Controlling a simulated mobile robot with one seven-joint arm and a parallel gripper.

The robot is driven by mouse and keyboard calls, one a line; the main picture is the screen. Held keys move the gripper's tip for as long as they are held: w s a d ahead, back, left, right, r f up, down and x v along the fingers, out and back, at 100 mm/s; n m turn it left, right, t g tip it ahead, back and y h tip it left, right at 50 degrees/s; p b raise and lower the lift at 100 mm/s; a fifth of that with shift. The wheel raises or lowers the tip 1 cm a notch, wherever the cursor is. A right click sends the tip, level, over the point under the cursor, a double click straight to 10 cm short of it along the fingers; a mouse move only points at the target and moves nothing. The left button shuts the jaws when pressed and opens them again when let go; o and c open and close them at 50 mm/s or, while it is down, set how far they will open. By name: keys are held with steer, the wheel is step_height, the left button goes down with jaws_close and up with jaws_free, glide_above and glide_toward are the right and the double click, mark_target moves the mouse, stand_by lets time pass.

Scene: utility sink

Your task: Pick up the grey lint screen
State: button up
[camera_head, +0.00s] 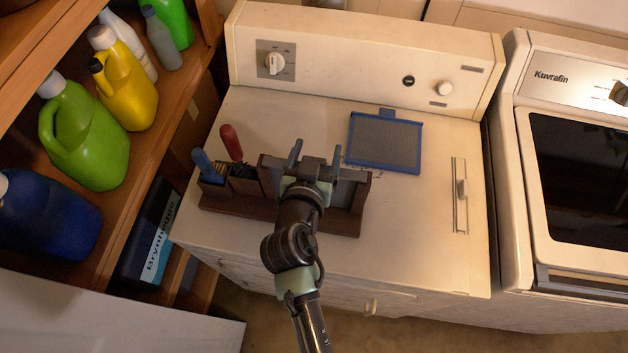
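The grey lint screen (384,142) lies flat on top of the white machine, right of its middle. It has a grey mesh, a blue frame and a small blue tab at its back edge. My gripper (316,152) is left of the screen and apart from it in the picture. Its two fingers are spread, with nothing visible between them. My gripper and arm hide part of a dark wooden caddy (240,204). Its height above the caddy is hard to judge.
The caddy holds a blue-handled (204,162) and a red-handled tool (231,142). The control panel (350,68) rises behind the screen. A slot with a latch (460,190) lies to its right. Bottles, including a green jug (90,145), fill the left shelf. The front right top is clear.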

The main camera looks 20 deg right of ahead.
jaws_close()
steer(key=shift+r, duration=0.15)
stand_by(0.4)
